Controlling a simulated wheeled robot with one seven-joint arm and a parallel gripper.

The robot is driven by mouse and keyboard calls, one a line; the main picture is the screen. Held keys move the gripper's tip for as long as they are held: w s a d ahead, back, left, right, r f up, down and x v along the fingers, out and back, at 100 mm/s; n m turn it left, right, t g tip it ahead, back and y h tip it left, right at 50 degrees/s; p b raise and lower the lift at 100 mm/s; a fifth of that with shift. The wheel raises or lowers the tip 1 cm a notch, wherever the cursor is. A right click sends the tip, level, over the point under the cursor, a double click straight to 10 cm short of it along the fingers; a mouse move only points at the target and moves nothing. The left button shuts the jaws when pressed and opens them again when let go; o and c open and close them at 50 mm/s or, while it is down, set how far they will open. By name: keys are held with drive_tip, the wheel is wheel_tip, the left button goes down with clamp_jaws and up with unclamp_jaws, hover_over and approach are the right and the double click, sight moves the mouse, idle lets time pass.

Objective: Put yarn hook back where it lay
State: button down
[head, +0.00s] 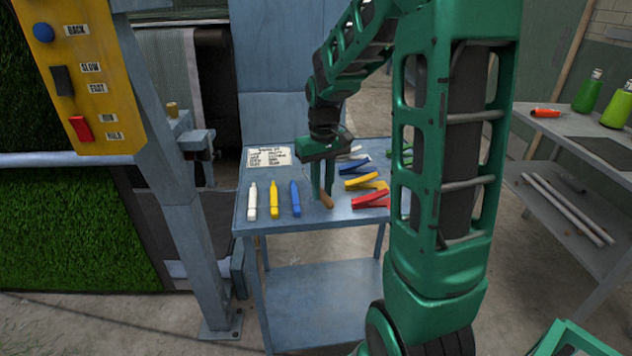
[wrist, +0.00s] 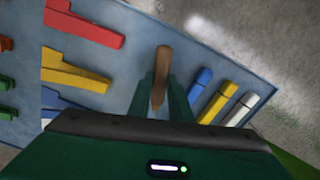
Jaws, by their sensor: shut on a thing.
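The yarn hook's brown wooden handle (head: 327,200) shows below my gripper (head: 322,192) in the head view. In the wrist view the handle (wrist: 162,75) stands out from between the two green fingers of my gripper (wrist: 163,98). My gripper is shut on the hook, low over the blue-grey table (head: 320,215). I cannot tell whether the handle touches the tabletop. The hook's metal end is mostly hidden by the gripper.
White, yellow and blue markers (head: 274,199) lie left of the gripper. Yellow (head: 366,182) and red (head: 371,201) clip-like tools lie to its right. A paper list (head: 269,157) lies at the back left. A yellow control panel (head: 85,75) stands at far left.

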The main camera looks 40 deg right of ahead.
drive_tip(key=shift+f, duration=0.35)
drive_tip(key=shift+f, duration=0.6)
idle(0.4)
drive_tip(key=c, duration=1.5)
unclamp_jaws()
drive_tip(key=shift+c, duration=0.2)
wheel_tip(320, 180, up, 11)
drive_tip(key=s+a+f+m, duration=0.1)
drive_tip(key=s+f+m, duration=0.1)
drive_tip(key=s, duration=1)
drive_tip(key=s+a+f+m, duration=0.2)
drive_tip(key=s+f, duration=0.1)
drive_tip(key=s, duration=0.9)
drive_tip(key=shift+s+f, duration=0.15)
drive_tip(key=shift+s, duration=0.25)
